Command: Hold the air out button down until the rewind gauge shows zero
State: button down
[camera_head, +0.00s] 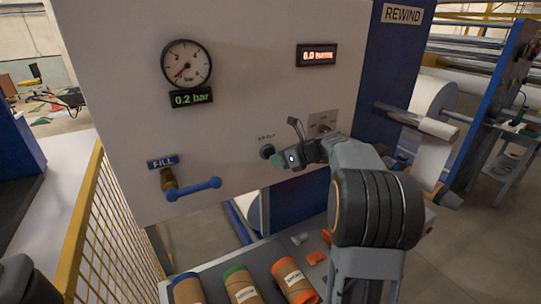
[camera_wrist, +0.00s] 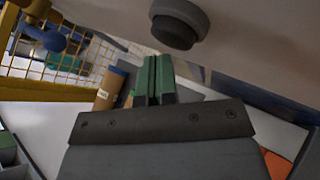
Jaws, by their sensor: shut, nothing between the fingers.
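The air out button (camera_head: 267,151) is a dark round knob on the pale panel, under a small label. It also shows in the wrist view (camera_wrist: 177,24), standing out from the panel. My gripper (camera_head: 278,160) has its green fingers shut and empty, just right of and below the button in the head view. In the wrist view the fingertips (camera_wrist: 155,60) end just short of the button's outline, and a small gap seems to lie between them. The round gauge (camera_head: 186,63) has its red needle at lower left, and the display (camera_head: 192,98) below it reads 0.2 bar.
A blue FILL lever (camera_head: 194,189) sticks out at lower left of the panel. A red-digit display (camera_head: 317,56) reads 0.0. A REWIND sign (camera_head: 403,14) is on the blue column. Several cardboard cores (camera_head: 242,286) lie on the bench below. A yellow mesh fence (camera_head: 97,235) stands left.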

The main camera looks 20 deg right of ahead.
jog(key=shift+w+p, duration=0.45)
jog(key=shift+w, duration=0.05)
dwell(0.4)
jog(key=shift+s, duration=0.25)
dwell(3.8)
jog(key=shift+s, duration=0.7)
jog(key=shift+s+d+b, duration=0.2)
jog(key=shift+s, duration=1.05)
jog(key=shift+s+d+b, duration=0.15)
jog(key=shift+s+b, duration=0.05)
jog(key=shift+s, duration=1.05)
